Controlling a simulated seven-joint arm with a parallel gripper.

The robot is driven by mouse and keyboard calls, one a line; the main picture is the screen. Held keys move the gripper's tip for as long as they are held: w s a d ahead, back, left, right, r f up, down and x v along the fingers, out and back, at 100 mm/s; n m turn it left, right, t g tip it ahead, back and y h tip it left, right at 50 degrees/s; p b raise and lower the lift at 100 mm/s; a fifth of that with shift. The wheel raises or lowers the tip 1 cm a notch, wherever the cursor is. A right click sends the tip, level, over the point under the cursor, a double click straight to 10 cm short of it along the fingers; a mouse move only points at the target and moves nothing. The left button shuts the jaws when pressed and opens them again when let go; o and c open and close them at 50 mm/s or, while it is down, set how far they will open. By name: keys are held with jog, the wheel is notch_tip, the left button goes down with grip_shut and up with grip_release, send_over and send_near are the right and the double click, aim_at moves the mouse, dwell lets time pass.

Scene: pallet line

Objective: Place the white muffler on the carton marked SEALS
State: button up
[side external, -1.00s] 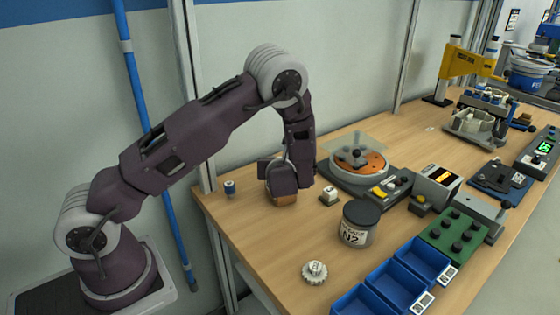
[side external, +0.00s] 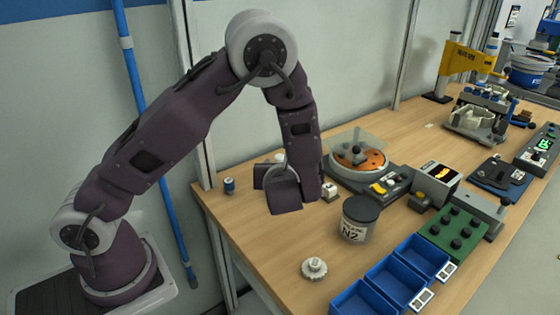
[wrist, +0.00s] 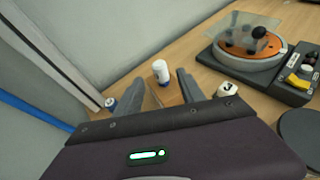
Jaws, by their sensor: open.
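In the side view my gripper (side external: 283,190) hides the carton. Only a bit of the white muffler (side external: 280,157) shows above it.
A blue-and-white cylinder (side external: 229,186) stands at the table's left edge. A white-topped block (side external: 331,194), a dark-lidded N2 jar (side external: 358,218) and a turntable with a clear cover (side external: 357,160) lie to the right. A gear-shaped knob (side external: 314,268) and blue bins (side external: 395,280) are nearer the camera.

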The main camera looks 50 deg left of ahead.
jog(key=s+a+r+n+g+h, duration=0.1)
jog(key=s+r+n+g, duration=0.25)
jog(key=s+n, duration=0.4)
jog(key=s+r+n+g+h, duration=0.25)
jog(key=s+r+n, duration=0.25)
jog(key=s+n, duration=0.3)
jog(key=s+d+r+n+t+h, duration=0.2)
jog(key=s+d+r+n+h, duration=0.1)
jog(key=s+d+n, duration=0.1)
jog(key=s+d+r+n+t+h, duration=0.1)
jog(key=s+d+r+n+h, duration=0.2)
jog(key=d, duration=0.5)
jog(key=s+n+h, duration=0.1)
jog(key=s+n, duration=0.1)
jog(key=shift+s+d+r+n+t, duration=0.2)
jog(key=shift+d+r+n+t, duration=0.1)
jog(key=shift+r+n+t, duration=0.1)
